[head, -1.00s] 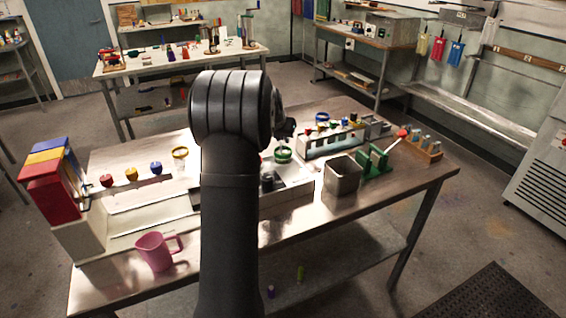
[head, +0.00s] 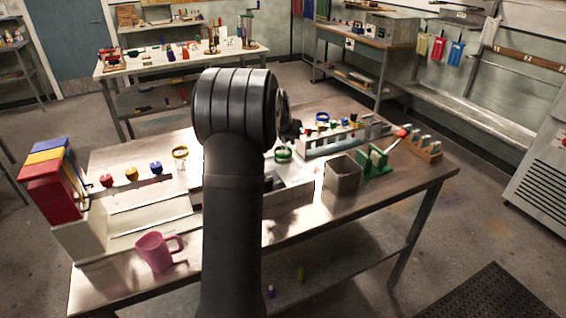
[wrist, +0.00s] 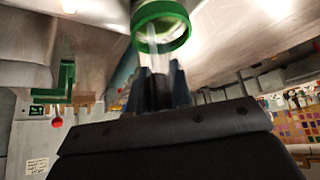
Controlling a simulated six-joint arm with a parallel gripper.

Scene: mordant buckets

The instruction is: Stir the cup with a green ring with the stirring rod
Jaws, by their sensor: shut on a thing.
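The cup with a green ring (head: 283,154) stands near the middle of the table, just right of my arm. It also shows close up at the top of the wrist view (wrist: 162,24). My gripper (wrist: 158,78) is shut on a pale, see-through, blurred strip, apparently the stirring rod (wrist: 156,63). This strip runs from the fingers toward the cup's ring. I cannot tell whether its end is inside the cup or in front of it. In the head view the arm hides the fingers and the rod.
A grey open bin (head: 342,176) and a green stand (head: 373,163) with a red-knobbed tool (head: 403,132) are right of the cup. A rack with coloured-top vessels (head: 330,140) is behind. A pink mug (head: 157,252) stands at the front left; a yellow-ringed cup (head: 180,153) is left.

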